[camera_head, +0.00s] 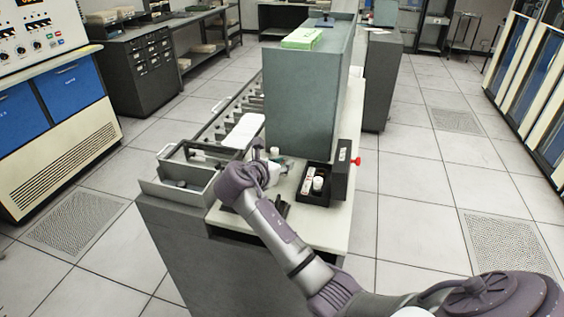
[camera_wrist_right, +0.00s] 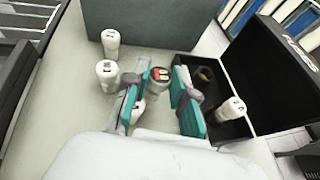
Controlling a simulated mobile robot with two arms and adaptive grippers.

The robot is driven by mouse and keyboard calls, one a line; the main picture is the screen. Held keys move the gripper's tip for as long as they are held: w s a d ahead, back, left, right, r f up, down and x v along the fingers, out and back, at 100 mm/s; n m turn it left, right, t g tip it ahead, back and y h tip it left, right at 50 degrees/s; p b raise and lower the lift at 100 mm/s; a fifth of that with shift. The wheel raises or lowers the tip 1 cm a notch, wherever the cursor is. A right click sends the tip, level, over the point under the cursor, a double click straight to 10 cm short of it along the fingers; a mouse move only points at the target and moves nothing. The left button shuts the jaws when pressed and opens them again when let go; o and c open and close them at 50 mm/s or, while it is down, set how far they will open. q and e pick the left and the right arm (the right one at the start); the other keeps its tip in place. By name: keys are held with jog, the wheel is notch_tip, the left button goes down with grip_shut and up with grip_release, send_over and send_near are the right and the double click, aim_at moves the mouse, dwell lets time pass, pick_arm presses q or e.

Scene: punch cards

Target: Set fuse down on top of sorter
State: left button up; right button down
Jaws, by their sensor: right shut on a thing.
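My right gripper (camera_wrist_right: 163,76) is shut on a small pale cylinder with a red and dark end, which looks like the fuse (camera_wrist_right: 159,80). It holds it between two teal fingers, above the light worktop and left of a black box. In the head view my right wrist (camera_head: 240,183) is over the near end of the sorter (camera_head: 305,95), a grey machine with a tall cabinet and a row of card pockets; the fingers there are small and partly hidden. Whether the fuse touches the worktop I cannot tell. My left gripper is not in view.
The open black box (camera_head: 321,199) holds small fuse-like pieces; its raised lid (camera_head: 344,170) stands at the right. Two white cylinders (camera_wrist_right: 110,42) (camera_wrist_right: 107,75) stand on the worktop left of the fingers. A green box (camera_head: 302,39) lies on the cabinet top.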

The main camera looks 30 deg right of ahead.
jog(key=shift+f, duration=0.4)
jog(key=c, duration=1)
grip_release()
jog(key=shift+o, duration=0.2)
jog(key=shift+r+b, duration=0.5)
jog(key=b+v, duration=0.1)
jog(key=v, duration=1.1)
jog(key=shift+a, duration=0.1)
